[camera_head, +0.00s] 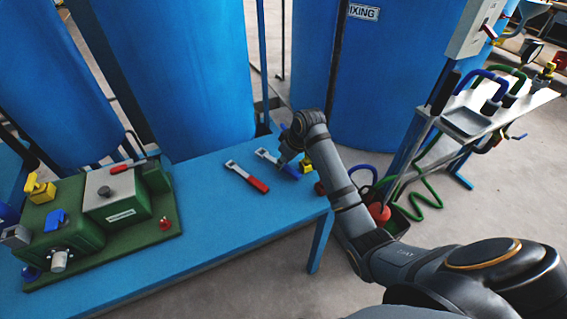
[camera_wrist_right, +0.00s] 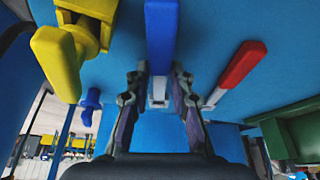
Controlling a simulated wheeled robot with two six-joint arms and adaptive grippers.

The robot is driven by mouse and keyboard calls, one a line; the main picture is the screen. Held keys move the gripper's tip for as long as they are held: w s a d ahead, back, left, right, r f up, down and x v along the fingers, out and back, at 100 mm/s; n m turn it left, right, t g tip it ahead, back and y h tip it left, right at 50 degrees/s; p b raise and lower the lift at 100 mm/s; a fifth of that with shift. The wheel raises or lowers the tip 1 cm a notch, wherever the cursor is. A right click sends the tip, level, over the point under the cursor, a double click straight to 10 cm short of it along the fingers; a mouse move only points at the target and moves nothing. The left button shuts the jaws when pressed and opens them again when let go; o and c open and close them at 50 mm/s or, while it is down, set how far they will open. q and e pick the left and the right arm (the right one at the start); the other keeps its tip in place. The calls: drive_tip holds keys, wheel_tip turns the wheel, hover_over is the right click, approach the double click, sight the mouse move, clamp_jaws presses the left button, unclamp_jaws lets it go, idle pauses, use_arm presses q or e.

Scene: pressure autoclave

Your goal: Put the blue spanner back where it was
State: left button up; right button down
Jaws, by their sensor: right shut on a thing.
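The blue spanner (camera_head: 263,153), with a pale metal head and blue handle, is at the right end of the blue bench, beside a red-handled spanner (camera_head: 247,177). My right gripper (camera_head: 287,157) reaches down over its handle and partly hides it. In the right wrist view the blue handle (camera_wrist_right: 162,38) runs between the two fingers of my right gripper (camera_wrist_right: 158,80), which is shut on it. The red-handled spanner lies to the right there (camera_wrist_right: 238,68). I cannot tell whether the blue spanner touches the bench. My left gripper is not in view.
The blue bench (camera_head: 215,220) has clear room in front of the spanners. A green machine block (camera_head: 75,235) stands on its left. Large blue tanks (camera_head: 180,75) rise behind. A yellow part (camera_wrist_right: 60,60) is close to my right gripper. A metal stand (camera_head: 468,122) is at right.

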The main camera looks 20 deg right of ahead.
drive_tip(key=shift+f, duration=0.55)
drive_tip(key=c, duration=1.1)
unclamp_jaws()
drive_tip(key=v, duration=1.2)
